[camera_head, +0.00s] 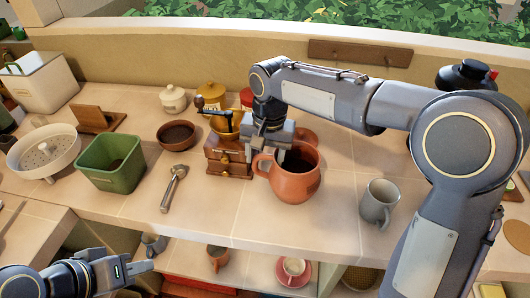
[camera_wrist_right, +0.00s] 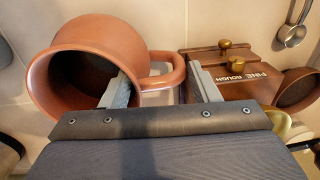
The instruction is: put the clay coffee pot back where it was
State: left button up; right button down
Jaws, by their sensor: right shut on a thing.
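The clay coffee pot (camera_head: 296,186) is a round reddish-brown vessel with a dark open mouth and a handle on its left side. It is upright at the counter's front, right of the wooden coffee grinder (camera_head: 228,165). My right gripper (camera_head: 272,150) reaches down at the handle from above and is shut on the pot. In the right wrist view, the pot (camera_wrist_right: 95,50) is at the left, with its handle between the fingers (camera_wrist_right: 163,90); the grinder (camera_wrist_right: 225,65) is close beside the right finger. My left gripper (camera_head: 138,268) is low at the left, away from the pot; its jaw opening is unclear.
A grey mug (camera_head: 379,204) stands to the right of the pot. A lower shelf holds a red saucer with a cup (camera_head: 293,270).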

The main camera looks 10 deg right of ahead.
jog(key=c, duration=0.5)
grip_release()
jog(key=shift+f, duration=0.1)
notch_tip(320, 180, up, 11)
jog(key=p, duration=0.1)
jog(key=s+d+y, duration=0.1)
jog(key=s+d, duration=0.5)
jog(key=d, duration=0.3)
jog(key=s+d+f+t+y, duration=0.1)
jog(key=s+d+f+t, duration=0.1)
jog(key=s+f, duration=0.3)
jog(key=s+d+f+n+t+y, duration=0.1)
jog(key=s+d+f+t, duration=0.2)
jog(key=s, duration=0.9)
notch_tip(320, 180, down, 3)
jog(key=shift+s+d+f+n, duration=0.15)
jog(key=shift+s+d+n, duration=0.15)
jog(key=shift+s+d, duration=0.1)
